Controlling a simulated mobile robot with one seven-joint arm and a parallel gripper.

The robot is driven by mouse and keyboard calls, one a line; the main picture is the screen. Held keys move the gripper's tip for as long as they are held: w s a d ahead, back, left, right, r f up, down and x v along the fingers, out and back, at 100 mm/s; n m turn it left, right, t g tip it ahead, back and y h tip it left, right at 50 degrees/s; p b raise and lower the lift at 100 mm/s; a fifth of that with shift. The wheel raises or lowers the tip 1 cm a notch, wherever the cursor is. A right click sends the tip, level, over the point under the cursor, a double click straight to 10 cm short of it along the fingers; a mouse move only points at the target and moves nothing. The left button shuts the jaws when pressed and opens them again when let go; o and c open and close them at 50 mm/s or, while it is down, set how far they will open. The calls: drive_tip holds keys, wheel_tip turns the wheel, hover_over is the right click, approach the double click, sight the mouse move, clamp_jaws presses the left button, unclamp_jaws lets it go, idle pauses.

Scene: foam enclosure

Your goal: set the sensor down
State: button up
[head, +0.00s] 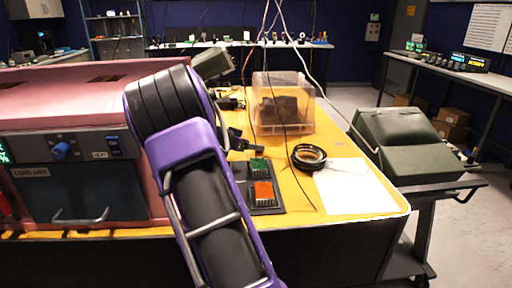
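My purple and black arm crosses the middle of the head view and hides part of the table behind it. A small black shape just right of the arm looks like my gripper (243,143), low over the yellow table top (300,196). Its fingers are too small and dark to tell whether they are open or shut, or whether they hold anything. I cannot pick out the sensor for certain. A green finned block (259,166) and an orange finned block (264,192) sit on dark pads in front of the gripper.
A pink machine (70,100) fills the left. A clear plastic box (284,103) stands behind, with cables hanging down in front. A black cable coil (308,157) lies beside a white sheet (352,187). A dark green case (398,141) is at the right.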

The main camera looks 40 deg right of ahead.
drive_tip(key=shift+v, duration=2.05)
